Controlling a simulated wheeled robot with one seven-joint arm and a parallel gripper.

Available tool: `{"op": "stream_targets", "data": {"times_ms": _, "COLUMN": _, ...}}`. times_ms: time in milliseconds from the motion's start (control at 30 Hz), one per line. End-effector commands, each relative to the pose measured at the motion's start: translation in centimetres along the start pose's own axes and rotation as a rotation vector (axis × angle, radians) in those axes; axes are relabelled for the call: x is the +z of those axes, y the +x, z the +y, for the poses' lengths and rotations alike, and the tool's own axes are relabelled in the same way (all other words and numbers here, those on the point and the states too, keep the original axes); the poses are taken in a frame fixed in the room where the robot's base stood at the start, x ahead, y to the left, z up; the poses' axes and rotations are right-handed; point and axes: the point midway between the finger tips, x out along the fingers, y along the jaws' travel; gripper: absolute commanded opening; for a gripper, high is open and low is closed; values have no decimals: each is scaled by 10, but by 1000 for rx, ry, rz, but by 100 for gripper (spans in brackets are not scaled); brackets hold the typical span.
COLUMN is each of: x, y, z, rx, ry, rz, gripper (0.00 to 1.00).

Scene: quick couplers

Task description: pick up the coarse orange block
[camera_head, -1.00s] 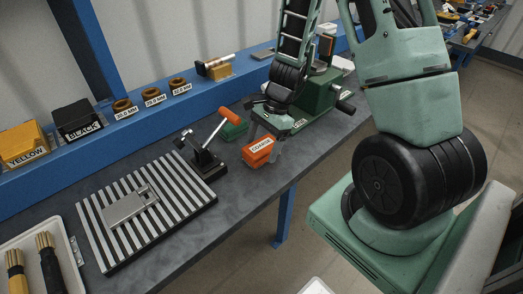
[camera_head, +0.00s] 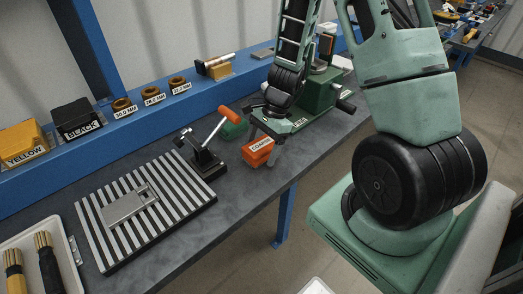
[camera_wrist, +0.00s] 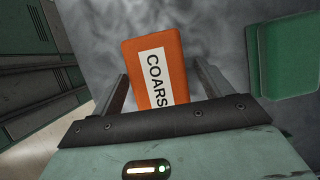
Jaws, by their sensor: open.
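The coarse orange block (camera_head: 257,151) lies on the dark workbench near its front edge, with a white label that reads "COARSE" in part. In the wrist view the orange block (camera_wrist: 158,66) stands between the two fingers, its label facing up at the camera. My gripper (camera_head: 267,147) is over the block with its fingers reaching down on either side. The lower end of the block is hidden behind the gripper body.
A green block (camera_head: 234,127) lies just behind the orange one and shows at right in the wrist view (camera_wrist: 288,48). A clamp with an orange handle (camera_head: 205,155) stands to the left, beside a striped plate (camera_head: 165,238). A green machine (camera_head: 318,100) stands behind right.

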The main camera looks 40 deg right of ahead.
Motion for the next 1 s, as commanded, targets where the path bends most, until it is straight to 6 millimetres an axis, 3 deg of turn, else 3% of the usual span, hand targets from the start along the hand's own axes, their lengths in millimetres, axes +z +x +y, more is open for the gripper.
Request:
{"op": "stream_targets", "data": {"times_ms": 133, "x": 0, "y": 0, "z": 0, "rx": 0, "ry": 0, "rz": 0, "gripper": 75}}
{"op": "stream_targets", "data": {"times_ms": 300, "x": 0, "y": 0, "z": 0, "rx": 0, "ry": 0, "rz": 0, "gripper": 28}}
{"op": "stream_targets", "data": {"times_ms": 333, "x": 0, "y": 0, "z": 0, "rx": 0, "ry": 0, "rz": 0, "gripper": 25}}
{"op": "stream_targets", "data": {"times_ms": 667, "x": 1, "y": -2, "z": 0, "rx": 0, "ry": 0, "rz": 0, "gripper": 25}}
{"op": "stream_targets", "data": {"times_ms": 1000, "x": 12, "y": -30, "z": -1, "rx": -4, "ry": -3, "rz": 2, "gripper": 25}}
